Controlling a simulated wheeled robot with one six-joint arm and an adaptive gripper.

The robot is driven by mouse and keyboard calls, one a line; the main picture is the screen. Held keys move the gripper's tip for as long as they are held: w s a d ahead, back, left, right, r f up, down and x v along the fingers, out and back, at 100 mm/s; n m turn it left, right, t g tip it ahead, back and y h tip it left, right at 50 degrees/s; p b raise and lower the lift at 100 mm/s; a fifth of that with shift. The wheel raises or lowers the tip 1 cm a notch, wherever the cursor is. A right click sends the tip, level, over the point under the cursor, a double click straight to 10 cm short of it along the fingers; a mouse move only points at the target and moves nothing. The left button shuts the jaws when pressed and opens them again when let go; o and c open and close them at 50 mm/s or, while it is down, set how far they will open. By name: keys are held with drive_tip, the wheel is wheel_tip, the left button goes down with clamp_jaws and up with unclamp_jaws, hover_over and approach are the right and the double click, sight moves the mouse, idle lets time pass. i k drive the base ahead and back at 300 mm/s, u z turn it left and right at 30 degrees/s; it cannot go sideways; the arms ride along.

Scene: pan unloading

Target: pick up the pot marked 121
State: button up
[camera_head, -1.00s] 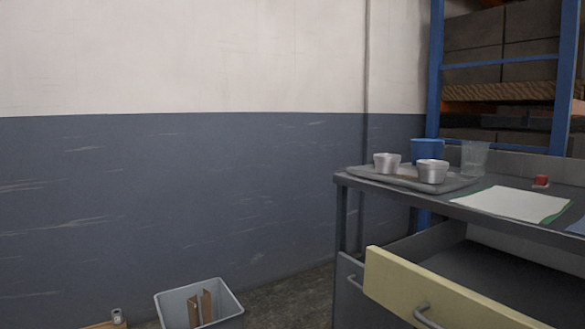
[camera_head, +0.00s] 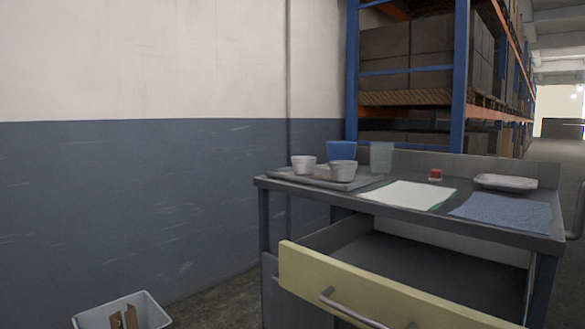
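Two small white pots stand on a grey tray (camera_head: 285,173) at the left end of the workbench top. The left pot (camera_head: 303,165) is near the tray's left side. The right pot (camera_head: 342,171) stands nearer to me. No marking can be read on either pot, so I cannot tell which is 121. My gripper is not in view.
The workbench (camera_head: 412,213) has an open, empty-looking drawer (camera_head: 375,297) sticking out in front. A blue container (camera_head: 341,150), clear cup (camera_head: 381,158), red item (camera_head: 435,175), white sheet (camera_head: 409,195), blue cloth (camera_head: 503,212) and white dish (camera_head: 505,182) sit on top. A grey bin (camera_head: 146,308) stands on the floor.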

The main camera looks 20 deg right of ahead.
sight(302, 166)
drive_tip(key=i, duration=1.45)
